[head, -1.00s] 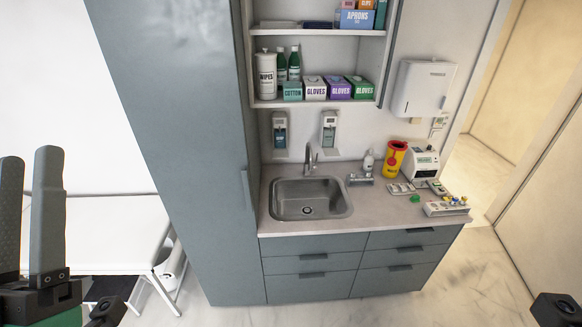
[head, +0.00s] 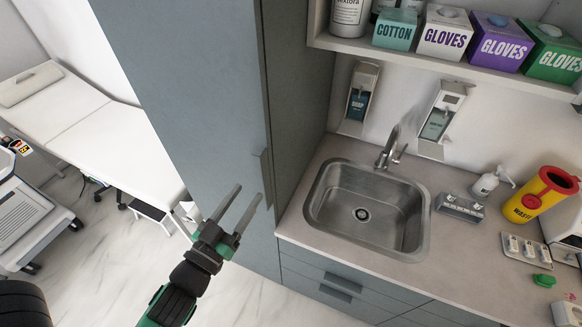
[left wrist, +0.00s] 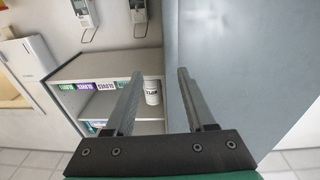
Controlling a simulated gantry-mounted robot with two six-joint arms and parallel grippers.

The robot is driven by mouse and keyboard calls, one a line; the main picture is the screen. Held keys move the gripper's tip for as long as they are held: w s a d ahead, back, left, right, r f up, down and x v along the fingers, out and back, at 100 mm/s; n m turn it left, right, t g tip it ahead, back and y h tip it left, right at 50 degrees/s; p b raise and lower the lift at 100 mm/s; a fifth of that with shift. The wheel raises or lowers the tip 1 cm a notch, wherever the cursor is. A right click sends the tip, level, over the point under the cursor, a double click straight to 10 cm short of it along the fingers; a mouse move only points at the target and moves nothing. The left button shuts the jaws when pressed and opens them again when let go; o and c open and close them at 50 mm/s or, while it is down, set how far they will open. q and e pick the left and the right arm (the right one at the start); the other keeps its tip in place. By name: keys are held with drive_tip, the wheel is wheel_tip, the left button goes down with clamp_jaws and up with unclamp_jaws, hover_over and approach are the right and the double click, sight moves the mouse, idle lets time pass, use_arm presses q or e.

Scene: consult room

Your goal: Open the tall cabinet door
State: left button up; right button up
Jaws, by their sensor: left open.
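The tall cabinet door (head: 195,95) is a flat blue-grey panel left of the sink and looks shut. Its slim vertical handle (head: 264,178) sits near the door's right edge. My left gripper (head: 249,192) is open, its two fingers pointing up toward the handle. The fingertips lie just below and beside the handle in the picture; I cannot tell whether they touch it. In the left wrist view the open fingers (left wrist: 160,75) are apart, with the cabinet's blue-grey surface (left wrist: 235,65) behind and to the right. I cannot make out the handle there. My right gripper is not in view.
Right of the cabinet are a sink (head: 370,210) in a counter (head: 340,150), a shelf with glove boxes (head: 447,32), dispensers and a yellow waste container (head: 540,195). A white couch (head: 95,130) and a cart (head: 30,225) stand left. Floor before the cabinet is clear.

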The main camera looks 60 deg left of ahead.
use_arm(q)
drive_tip(key=g+b, duration=0.1)
approach(259, 179)
drive_tip(key=x, duration=1)
drive_tip(key=shift+a, duration=0.15)
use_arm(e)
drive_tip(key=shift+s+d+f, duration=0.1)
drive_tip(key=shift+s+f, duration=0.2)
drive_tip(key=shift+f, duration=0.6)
use_arm(q)
clamp_jaws()
drive_tip(key=shift+f, duration=0.1)
